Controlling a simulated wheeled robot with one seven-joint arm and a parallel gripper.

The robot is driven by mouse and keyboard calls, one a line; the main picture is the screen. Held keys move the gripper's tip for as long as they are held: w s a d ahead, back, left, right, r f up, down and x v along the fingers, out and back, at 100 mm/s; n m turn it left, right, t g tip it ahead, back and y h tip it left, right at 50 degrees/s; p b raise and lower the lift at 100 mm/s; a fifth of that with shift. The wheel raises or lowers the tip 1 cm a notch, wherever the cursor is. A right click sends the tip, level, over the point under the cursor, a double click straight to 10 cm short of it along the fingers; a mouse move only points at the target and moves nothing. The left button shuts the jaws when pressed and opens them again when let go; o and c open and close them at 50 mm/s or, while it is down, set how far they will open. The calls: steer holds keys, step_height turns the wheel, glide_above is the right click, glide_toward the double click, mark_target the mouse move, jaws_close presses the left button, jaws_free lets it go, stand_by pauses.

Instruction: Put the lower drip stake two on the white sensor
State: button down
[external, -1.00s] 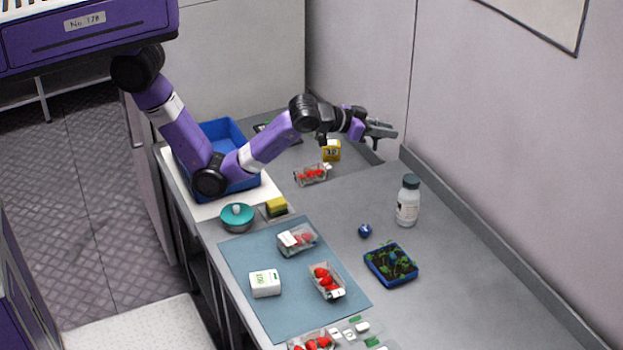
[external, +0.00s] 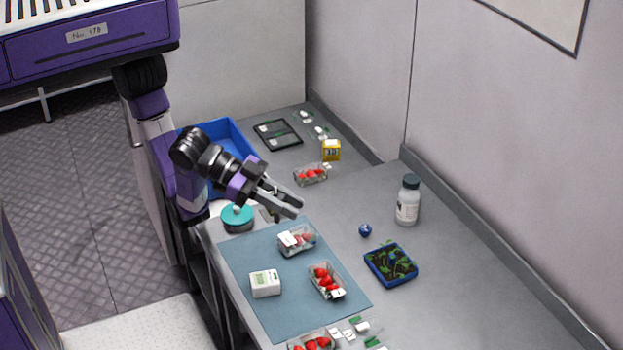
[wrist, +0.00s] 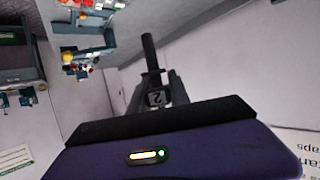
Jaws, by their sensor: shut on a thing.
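My gripper (external: 292,205) is shut on the drip stake, above the far edge of the blue mat. In the wrist view the stake (wrist: 149,52) is a dark rod with a cross-piece and a tag reading 2, held between the fingers (wrist: 158,92). The stake cannot be clearly made out in the external view. The white sensor (external: 265,284), a small white box with a greenish display, sits on the left part of the blue mat, nearer the camera than my gripper and apart from it.
The blue mat (external: 255,312) also bears clear strawberry punnets (external: 297,239) (external: 326,281). A teal-lidded round pot (external: 237,218) stands by its far left corner. A white bottle (external: 407,205), a blue seedling tray (external: 391,264) and a small blue object (external: 365,230) stand to the right. A yellow box (external: 332,150) is farther back.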

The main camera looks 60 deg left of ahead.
steer(key=s+a, duration=0.2)
steer(key=a, duration=0.1)
steer(key=shift+s+a+r, duration=0.1)
steer(key=shift+s+a, duration=0.1)
steer(key=shift+s, duration=0.2)
steer(key=shift+a+f, duration=0.1)
steer(key=shift+f, duration=0.25)
steer(key=b, duration=0.2)
glide_above(275, 281)
step_height(275, 281, down, 20)
steer(key=shift+r, duration=0.1)
steer(key=c, duration=1.2)
jaws_free()
steer(key=shift+c, duration=0.2)
